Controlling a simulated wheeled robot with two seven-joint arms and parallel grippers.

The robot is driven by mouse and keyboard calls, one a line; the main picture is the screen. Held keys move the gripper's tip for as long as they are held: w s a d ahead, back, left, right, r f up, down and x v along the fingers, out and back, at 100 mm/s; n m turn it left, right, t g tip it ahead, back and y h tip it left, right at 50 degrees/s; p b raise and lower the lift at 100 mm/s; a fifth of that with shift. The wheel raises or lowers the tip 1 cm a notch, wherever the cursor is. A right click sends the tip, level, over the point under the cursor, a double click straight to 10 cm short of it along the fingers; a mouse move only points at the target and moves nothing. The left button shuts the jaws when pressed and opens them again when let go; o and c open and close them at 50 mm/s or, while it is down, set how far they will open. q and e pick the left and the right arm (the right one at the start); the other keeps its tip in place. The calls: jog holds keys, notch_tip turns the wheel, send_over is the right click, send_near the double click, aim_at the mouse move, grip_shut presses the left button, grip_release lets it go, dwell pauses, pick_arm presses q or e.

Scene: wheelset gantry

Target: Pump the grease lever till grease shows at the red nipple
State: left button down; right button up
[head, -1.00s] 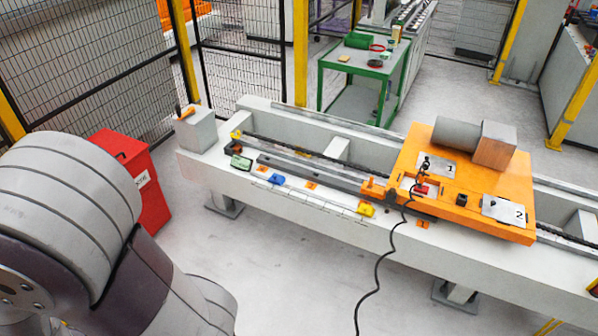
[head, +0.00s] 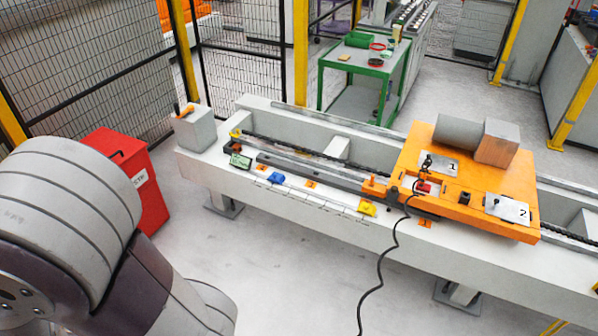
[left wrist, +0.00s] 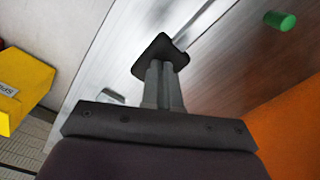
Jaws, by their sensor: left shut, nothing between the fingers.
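A grey block (head: 195,129) with an orange lever (head: 184,111) stands on the left end of the long pale beam; I cannot tell whether this is the grease lever. A small red part (head: 423,187) sits on the orange carriage (head: 459,185); I cannot tell whether it is the red nipple, and no grease can be made out. My left gripper (left wrist: 161,55) is shut and empty over a grey metal surface (left wrist: 225,75) in the left wrist view. A green cylinder (left wrist: 280,21) is apart from it, upper right. Neither gripper shows in the head view.
A black cable (head: 380,260) hangs from the carriage. A red bin (head: 150,195) stands left, a green table (head: 345,62) behind. The wrist view shows a yellow block (left wrist: 22,85).

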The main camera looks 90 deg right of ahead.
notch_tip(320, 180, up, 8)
jog(key=p, duration=0.8)
